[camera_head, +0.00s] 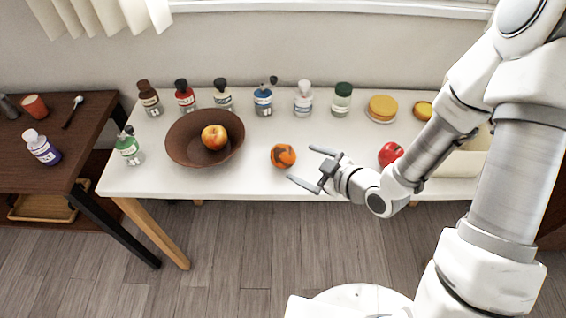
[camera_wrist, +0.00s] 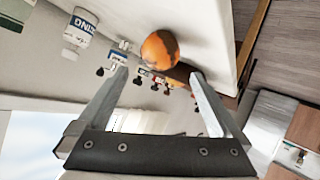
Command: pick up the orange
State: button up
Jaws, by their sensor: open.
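The orange (camera_head: 283,156) has dark patches and sits on the white table (camera_head: 245,183), right of the brown bowl. My gripper (camera_head: 305,166) is open and empty, just to the right of the orange, with its fingers pointing toward it. In the wrist view the orange (camera_wrist: 160,49) lies beyond the fingertips, roughly in line with the gap between them. The two fingers (camera_wrist: 157,85) are spread apart and do not touch it.
Several bottles line the back, including a blue one (camera_head: 263,101). A red fruit (camera_head: 390,154) lies near my arm. A dark side table (camera_head: 70,130) stands at left.

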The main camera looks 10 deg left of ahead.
aim_at(289, 157)
jog(key=shift+f+b+x, duration=0.2)
jog(key=shift+b+x, duration=1.05)
jog(key=shift+b, duration=2.45)
jog(key=shift+b, duration=0.45)
jog(key=shift+b+x, duration=0.45)
jog(key=shift+x, duration=0.7)
jog(key=b+x, duration=0.2)
jog(key=x, duration=0.2)
jog(key=shift+w+a+f+b, duration=0.15)
jog(key=shift+a+f+b, duration=0.05)
jog(key=shift+f+b, duration=0.15)
jog(key=shift+w+a, duration=0.15)
jog(key=shift+a, duration=0.05)
jog(key=shift+r, duration=0.1)
jog(key=c, duration=1.3)
